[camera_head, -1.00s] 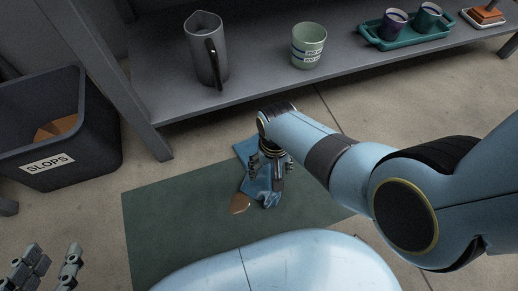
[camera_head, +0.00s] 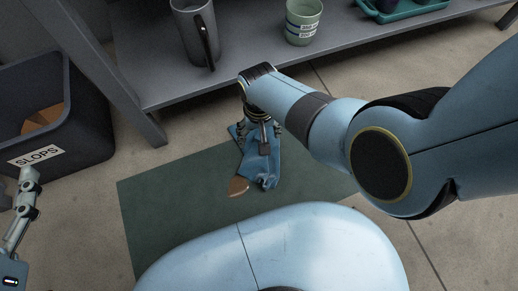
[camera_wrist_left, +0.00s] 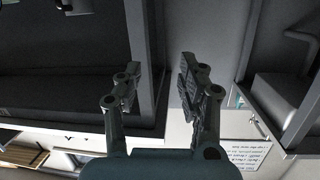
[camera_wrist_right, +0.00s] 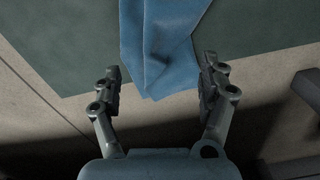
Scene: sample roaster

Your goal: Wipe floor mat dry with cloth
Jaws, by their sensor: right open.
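The blue cloth (camera_head: 266,166) lies crumpled on the dark green floor mat (camera_head: 170,205). A brown wet patch (camera_head: 238,186) shows on the mat at the cloth's left front edge; how far it runs under the cloth is hidden. My right gripper (camera_head: 262,148) is over the cloth's far part. In the right wrist view it is open, with the cloth (camera_wrist_right: 158,50) ahead of and between its fingers (camera_wrist_right: 160,85); I cannot tell whether they touch it. My left gripper (camera_wrist_left: 155,85) is open and empty in the left wrist view; only part of it shows at the head view's left edge.
A dark slops bin (camera_head: 75,125) with brown contents stands at the left. A grey shelf (camera_head: 250,75) behind the mat holds a grey jug (camera_head: 192,35), a green cup (camera_head: 303,20) and a teal tray (camera_head: 400,14). Bare floor lies around the mat.

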